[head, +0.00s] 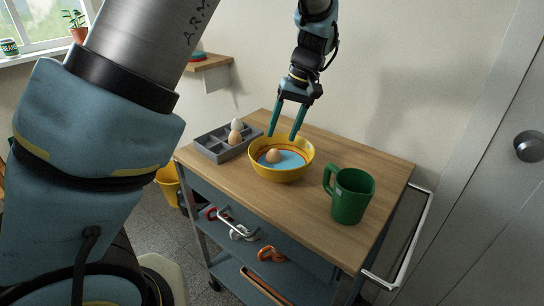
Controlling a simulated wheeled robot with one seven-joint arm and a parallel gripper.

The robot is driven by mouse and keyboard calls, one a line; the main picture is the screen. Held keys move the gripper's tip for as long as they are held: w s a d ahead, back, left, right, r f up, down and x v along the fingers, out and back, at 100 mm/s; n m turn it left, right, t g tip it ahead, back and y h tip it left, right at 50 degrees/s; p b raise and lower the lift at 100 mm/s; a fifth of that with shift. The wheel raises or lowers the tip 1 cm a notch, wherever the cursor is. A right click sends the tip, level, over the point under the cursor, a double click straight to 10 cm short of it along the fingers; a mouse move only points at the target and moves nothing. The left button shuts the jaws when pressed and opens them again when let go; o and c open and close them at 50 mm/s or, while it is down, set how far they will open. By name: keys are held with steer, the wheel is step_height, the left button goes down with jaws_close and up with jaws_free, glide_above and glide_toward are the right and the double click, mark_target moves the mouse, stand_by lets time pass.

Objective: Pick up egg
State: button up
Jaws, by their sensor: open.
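One brown egg (273,156) lies in a yellow bowl (284,174) with a blue inside, on the wooden cart top. Two more eggs, one brown (235,137) and one pale (237,124), sit in a grey compartment tray (210,148) left of the bowl. My gripper (283,137) points down at the bowl from behind, with its two green fingers spread apart and nothing between them. The fingertips are at the bowl's far rim, behind the egg in the picture. I cannot tell whether they touch the bowl.
A green mug (352,196) stands right of the bowl on the cart top (310,222). The cart has a metal rail (409,245) on its right side. Lower shelves hold red, white and orange items. A yellow bucket (169,182) is behind the cart's left side. A door is at right.

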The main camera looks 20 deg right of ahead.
mark_target(275, 166)
steer(key=shift+p+x, duration=1.05)
steer(key=shift+x, duration=2.7)
steer(key=shift+s, duration=0.15)
jaws_close()
